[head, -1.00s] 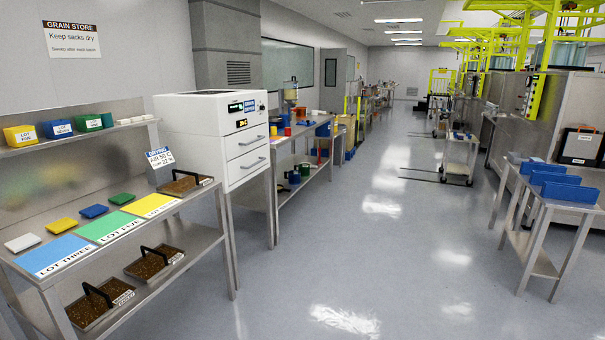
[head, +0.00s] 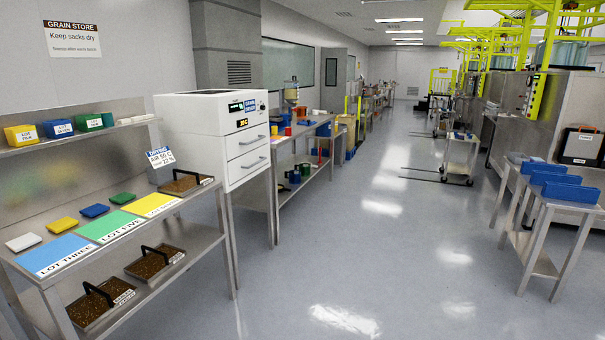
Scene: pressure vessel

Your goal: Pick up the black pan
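Three dark trays or pans of brown grain with black handles show on the steel bench at left. One pan (head: 186,183) is on the upper worktop beside the white cabinet, behind the yellow mat. Another pan (head: 155,264) and a nearer pan (head: 100,304) sit on the lower shelf, each with a white label on its edge. I cannot tell which of them is the black pan. My gripper is not in view.
The steel bench (head: 190,243) also holds blue, green and yellow mats and small coloured lids. A white drawer cabinet (head: 210,130) stands beyond it. A steel table with blue racks (head: 568,192) stands at right. The grey floor (head: 390,270) between is clear.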

